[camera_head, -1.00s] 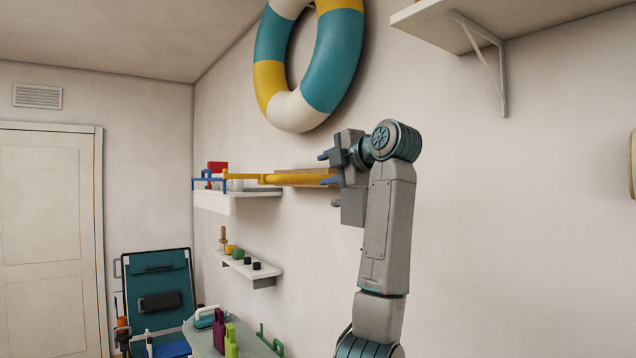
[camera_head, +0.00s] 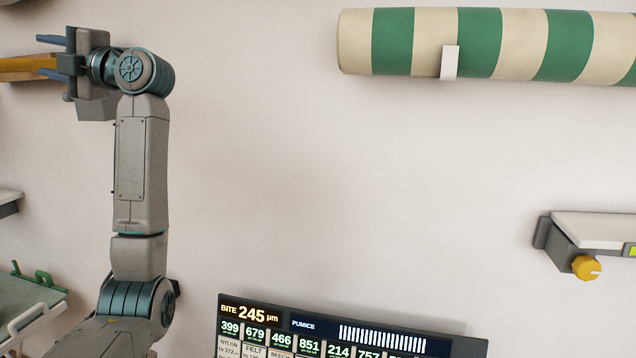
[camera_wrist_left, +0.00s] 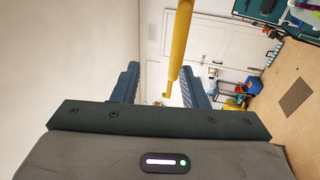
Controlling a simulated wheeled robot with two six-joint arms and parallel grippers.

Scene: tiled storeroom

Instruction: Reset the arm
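My left gripper (camera_head: 47,56) is at the top left of the head view, at the end of my raised left arm. Its blue fingers stand wide apart. In the left wrist view the left gripper (camera_wrist_left: 160,90) also shows its two fingers spread. A thin yellow bar (camera_wrist_left: 180,40) runs from the top edge down to the gap between them, nearer the right finger; I see no finger closed on it. In the head view a yellow bar (camera_head: 22,63) reaches from the left edge towards the gripper. My right gripper is in neither view.
A green and cream striped roll (camera_head: 520,42) is held on the wall at top right. A scale-like device with a yellow knob (camera_head: 586,268) is at right. A display panel (camera_head: 350,330) stands at the bottom. The wall between is bare.

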